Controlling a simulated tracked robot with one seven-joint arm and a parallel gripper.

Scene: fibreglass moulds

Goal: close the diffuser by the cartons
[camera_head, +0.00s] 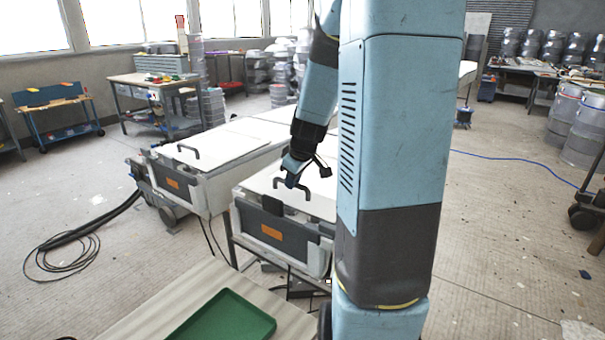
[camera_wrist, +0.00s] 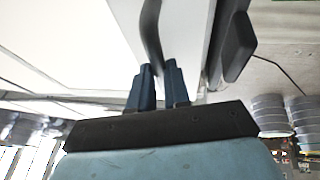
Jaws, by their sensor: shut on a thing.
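Two white box-shaped units with flat white lids stand side by side in the head view, each with a dark front and an orange label. My gripper (camera_head: 292,182) is at the dark handle (camera_head: 306,190) on the lid of the right unit (camera_head: 285,255). In the wrist view, the two blue fingers (camera_wrist: 160,82) are shut on this curved handle (camera_wrist: 150,35), beside the white lid (camera_wrist: 60,40). The lid looks about level; I cannot tell if it is fully seated. The left unit (camera_head: 180,190) has its lid down. I cannot make out any cartons.
A green tray (camera_head: 225,318) lies on a pale surface at the front. Black hoses (camera_head: 85,235) lie on the floor at left. A workbench (camera_head: 155,85) stands behind, and metal drums (camera_head: 578,130) are at right. My arm hides part of the right unit.

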